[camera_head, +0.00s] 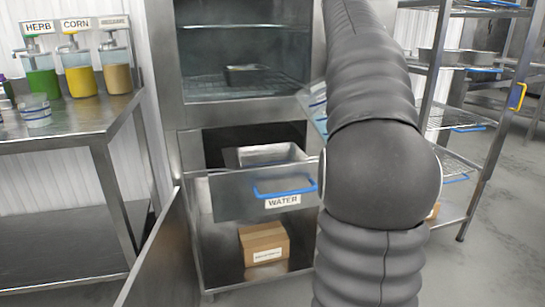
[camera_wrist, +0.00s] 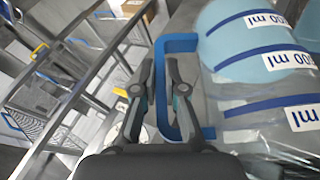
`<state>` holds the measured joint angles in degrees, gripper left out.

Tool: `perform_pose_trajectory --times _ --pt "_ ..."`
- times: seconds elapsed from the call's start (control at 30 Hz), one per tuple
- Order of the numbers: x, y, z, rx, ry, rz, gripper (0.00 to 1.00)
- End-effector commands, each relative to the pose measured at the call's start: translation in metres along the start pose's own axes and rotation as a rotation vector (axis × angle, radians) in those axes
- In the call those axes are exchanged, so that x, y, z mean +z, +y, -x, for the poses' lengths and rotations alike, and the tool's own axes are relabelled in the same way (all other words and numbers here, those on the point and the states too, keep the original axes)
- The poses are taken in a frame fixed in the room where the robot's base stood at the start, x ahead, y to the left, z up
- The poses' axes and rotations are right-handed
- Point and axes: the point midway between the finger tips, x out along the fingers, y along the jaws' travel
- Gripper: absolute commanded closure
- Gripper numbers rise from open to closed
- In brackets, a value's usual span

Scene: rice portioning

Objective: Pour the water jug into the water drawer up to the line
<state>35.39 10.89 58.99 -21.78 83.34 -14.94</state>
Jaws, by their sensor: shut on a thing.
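The water jug (camera_wrist: 240,45) fills the right of the wrist view. It is clear, with blue bands, "ml" labels and pale blue water inside, and appears tilted in that view. My gripper (camera_wrist: 160,85) is shut on its blue handle (camera_wrist: 180,42). In the head view only a bluish edge of the jug (camera_head: 312,103) shows beside my arm, which hides my gripper. The water drawer (camera_head: 232,200) is pulled out below the oven-like chamber, with a blue handle and a WATER label. Its metal basin (camera_head: 262,155) shows inside; I cannot make out the line or any water level.
A cardboard box (camera_head: 264,243) sits on the shelf below the drawer. An open cabinet door (camera_head: 160,250) stands at its left. A steel table (camera_head: 70,125) with sauce dispensers is at left, a wire rack (camera_head: 455,155) at right. A dark pan (camera_head: 245,75) stands in the chamber above.

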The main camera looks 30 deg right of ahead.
Motion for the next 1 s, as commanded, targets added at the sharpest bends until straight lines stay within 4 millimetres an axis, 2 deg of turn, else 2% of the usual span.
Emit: perform_pose_trajectory --times 0.23,0.6,1.0 --pt "0.007 0.011 -0.015 -0.134 0.003 -0.061 1.0" --pt "0.016 0.015 -0.036 -0.341 0.003 -0.145 1.0" --pt "0.019 0.015 -0.045 -0.45 0.006 -0.187 1.0"
